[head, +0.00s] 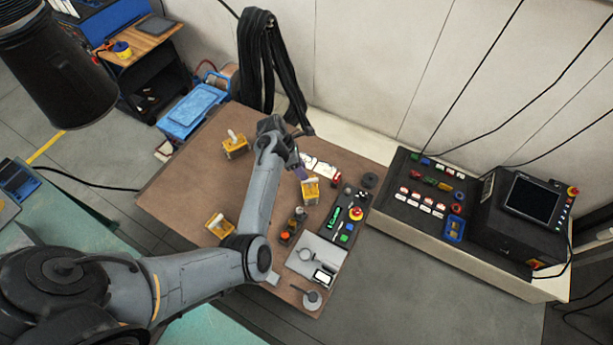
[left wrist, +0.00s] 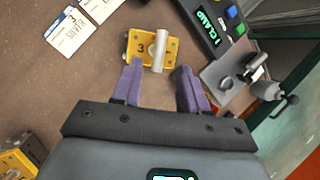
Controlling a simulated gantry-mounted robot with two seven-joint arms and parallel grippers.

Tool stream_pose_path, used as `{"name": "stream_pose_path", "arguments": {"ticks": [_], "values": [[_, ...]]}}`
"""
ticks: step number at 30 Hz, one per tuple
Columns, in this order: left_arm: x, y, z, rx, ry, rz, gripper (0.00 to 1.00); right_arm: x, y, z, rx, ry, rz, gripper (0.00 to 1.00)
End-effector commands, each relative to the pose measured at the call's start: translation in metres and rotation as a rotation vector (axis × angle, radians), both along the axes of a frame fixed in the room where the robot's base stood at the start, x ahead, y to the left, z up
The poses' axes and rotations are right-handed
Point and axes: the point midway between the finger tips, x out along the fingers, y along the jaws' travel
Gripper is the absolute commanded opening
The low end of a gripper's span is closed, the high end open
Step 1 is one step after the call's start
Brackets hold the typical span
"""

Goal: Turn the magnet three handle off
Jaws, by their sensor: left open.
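Magnet three is a yellow block marked 3 (left wrist: 138,48) with a pale cylindrical handle (left wrist: 160,48) across it. In the head view magnet three (head: 311,194) is on the brown table, just beside my left gripper (head: 299,171). In the left wrist view my left gripper (left wrist: 159,72) is open, its two purple fingers apart. The handle's lower end shows in the gap between the fingertips, nearer the left finger. I cannot tell whether a finger touches it. In the head view the arm partly hides the gripper. My right gripper is not in view.
Other yellow magnets stand at the table's back left (head: 235,148) and front left (head: 219,226). A black clamp panel (head: 345,222) lies right of magnet three. A grey plate (head: 315,262) and a small button box (head: 293,227) are near. White cards (left wrist: 68,30) lie beside it.

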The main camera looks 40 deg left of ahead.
Motion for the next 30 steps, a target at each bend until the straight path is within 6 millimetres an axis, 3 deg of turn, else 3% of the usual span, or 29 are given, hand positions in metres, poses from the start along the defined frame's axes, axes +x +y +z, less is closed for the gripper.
{"name": "stream_pose_path", "arguments": {"ticks": [9,22,23,30], "values": [[0.007,-0.015,-0.036,0.000,0.001,0.001,0.43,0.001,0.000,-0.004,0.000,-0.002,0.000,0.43],[0.008,-0.018,-0.043,0.001,0.000,0.000,0.43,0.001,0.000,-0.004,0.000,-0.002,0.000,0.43],[0.008,-0.018,-0.043,0.001,0.000,0.000,0.42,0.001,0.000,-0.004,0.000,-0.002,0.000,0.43],[0.008,-0.018,-0.043,0.001,0.000,0.000,0.05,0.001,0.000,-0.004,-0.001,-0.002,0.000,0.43]]}}
